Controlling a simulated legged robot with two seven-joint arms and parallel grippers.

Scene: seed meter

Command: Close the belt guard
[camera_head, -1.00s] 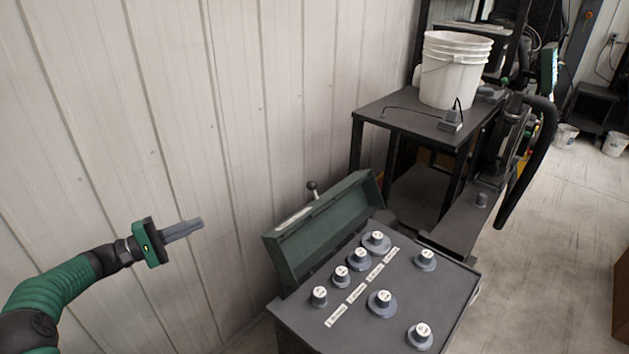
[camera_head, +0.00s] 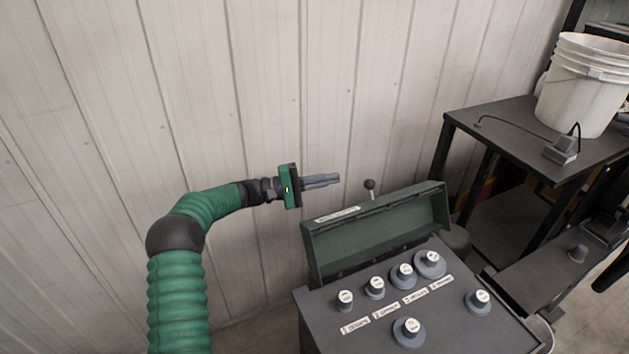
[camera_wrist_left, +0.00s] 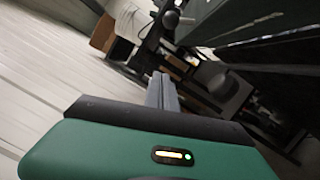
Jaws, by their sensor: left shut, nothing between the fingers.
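The belt guard (camera_head: 380,238) is a long dark green cover standing open along the back edge of the grey machine top (camera_head: 455,325). A lever with a dark ball knob (camera_head: 370,184) rises just behind it. My left gripper (camera_head: 338,180) is shut and empty, in the air above and behind the guard's left end, apart from it, pointing right toward the knob. In the left wrist view the shut fingers (camera_wrist_left: 162,92) point toward a dark ball knob (camera_wrist_left: 170,19), with a dark panel, likely the guard, at upper right. My right gripper is not in view.
Several labelled round knobs stand on the machine top, including a large one (camera_head: 408,330) near the front. A corrugated white wall (camera_head: 200,90) stands close behind. A black table (camera_head: 500,118) with a white bucket (camera_head: 585,85) is at right.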

